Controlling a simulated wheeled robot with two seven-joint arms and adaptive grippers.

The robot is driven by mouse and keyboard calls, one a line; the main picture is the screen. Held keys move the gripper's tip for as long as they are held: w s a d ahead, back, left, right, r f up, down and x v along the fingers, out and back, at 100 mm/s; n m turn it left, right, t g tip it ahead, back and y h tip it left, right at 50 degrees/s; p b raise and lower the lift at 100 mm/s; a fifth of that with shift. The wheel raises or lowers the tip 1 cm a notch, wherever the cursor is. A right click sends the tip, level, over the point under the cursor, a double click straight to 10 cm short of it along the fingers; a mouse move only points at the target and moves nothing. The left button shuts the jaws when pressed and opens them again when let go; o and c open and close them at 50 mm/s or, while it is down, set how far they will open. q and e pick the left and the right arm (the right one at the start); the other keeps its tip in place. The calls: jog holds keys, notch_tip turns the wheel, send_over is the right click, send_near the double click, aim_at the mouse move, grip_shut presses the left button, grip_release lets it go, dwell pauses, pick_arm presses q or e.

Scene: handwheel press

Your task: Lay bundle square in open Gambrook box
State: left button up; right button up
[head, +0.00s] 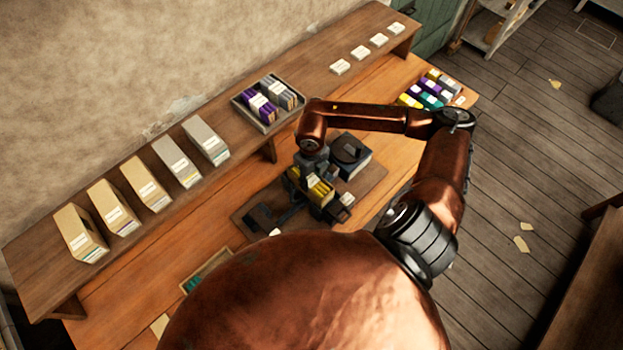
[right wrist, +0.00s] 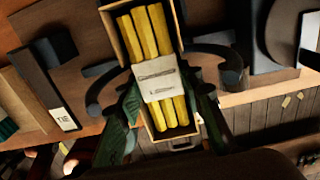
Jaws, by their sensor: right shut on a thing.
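An open tan box (right wrist: 188,129) with a yellow bundle (right wrist: 150,35) lying lengthwise in it fills the middle of the right wrist view. A pale paper band with unreadable writing (right wrist: 158,80) crosses the bundle. The box (head: 322,200) and yellow bundle (head: 319,189) also show in the head view, on or just over the dark press board (head: 255,203). My left gripper is not in view.
Several upright labelled boxes (head: 147,185) stand on the raised shelf. A tray (head: 268,102) of purple and grey bundles is beside them. A black press part (head: 350,155) stands close right of the gripper. Coloured bundles (head: 432,92) lie at the bench's far end.

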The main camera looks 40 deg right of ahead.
jog(key=o, duration=1.4)
notch_tip(320, 180, up, 12)
jog(key=shift+r, duration=0.5)
dwell(0.3)
